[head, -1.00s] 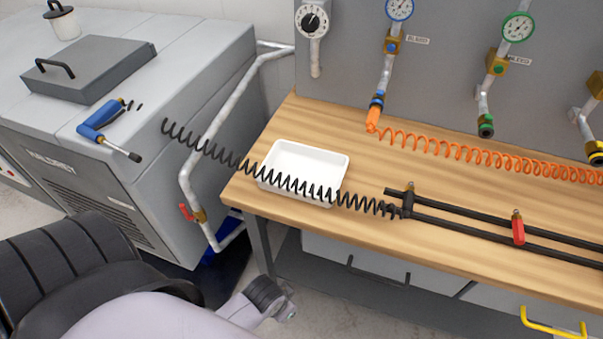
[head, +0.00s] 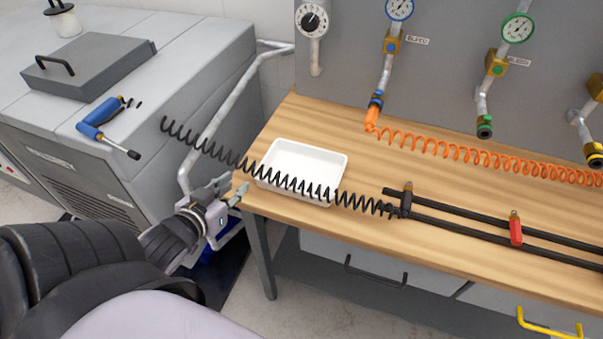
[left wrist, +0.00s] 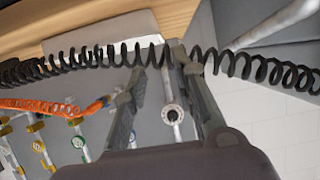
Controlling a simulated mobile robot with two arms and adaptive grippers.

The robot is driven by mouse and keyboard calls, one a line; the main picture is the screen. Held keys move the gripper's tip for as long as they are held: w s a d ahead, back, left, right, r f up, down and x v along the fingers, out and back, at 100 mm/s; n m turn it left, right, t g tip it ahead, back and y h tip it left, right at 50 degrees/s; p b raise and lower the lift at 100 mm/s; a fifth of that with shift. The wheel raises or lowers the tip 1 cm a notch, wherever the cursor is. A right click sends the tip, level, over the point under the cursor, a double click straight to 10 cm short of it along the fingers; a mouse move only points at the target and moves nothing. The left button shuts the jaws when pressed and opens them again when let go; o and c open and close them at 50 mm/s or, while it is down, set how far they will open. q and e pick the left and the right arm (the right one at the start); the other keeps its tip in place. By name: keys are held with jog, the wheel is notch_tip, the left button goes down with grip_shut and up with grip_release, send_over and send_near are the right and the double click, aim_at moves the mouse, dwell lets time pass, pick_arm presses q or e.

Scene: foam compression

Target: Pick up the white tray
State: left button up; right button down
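The white tray (head: 304,168) is a shallow rectangular dish lying flat near the left end of the wooden table. A black coiled hose (head: 240,160) stretches across it and hides part of its front side. My left gripper (head: 232,205) is at the table's left edge, left of the tray and apart from it. In the left wrist view its two fingers (left wrist: 158,68) are spread with nothing gripped. The coil crosses that view near the fingertips, and a pale shape behind it, apparently the tray (left wrist: 98,33), shows at the top. My right gripper is in neither view.
An orange coiled hose (head: 470,155) and black pipes (head: 500,228) lie to the right. A grey machine (head: 110,180) with a blue tool (head: 98,118) stands left. A gauge panel (head: 450,75) rises behind.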

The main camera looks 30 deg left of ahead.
pick_arm(q)
jog(key=p, duration=0.2)
send_near(267, 157)
jog(key=x, duration=0.4)
jog(key=shift+w+a+f, duration=0.25)
jog(key=shift+f, duration=0.05)
jog(key=shift+w+a+f, duration=0.1)
jog(key=shift+w, duration=0.35)
jog(key=shift+p+x, duration=0.75)
jog(key=shift+x, duration=1.55)
jog(key=shift+c, duration=0.2)
grip_shut()
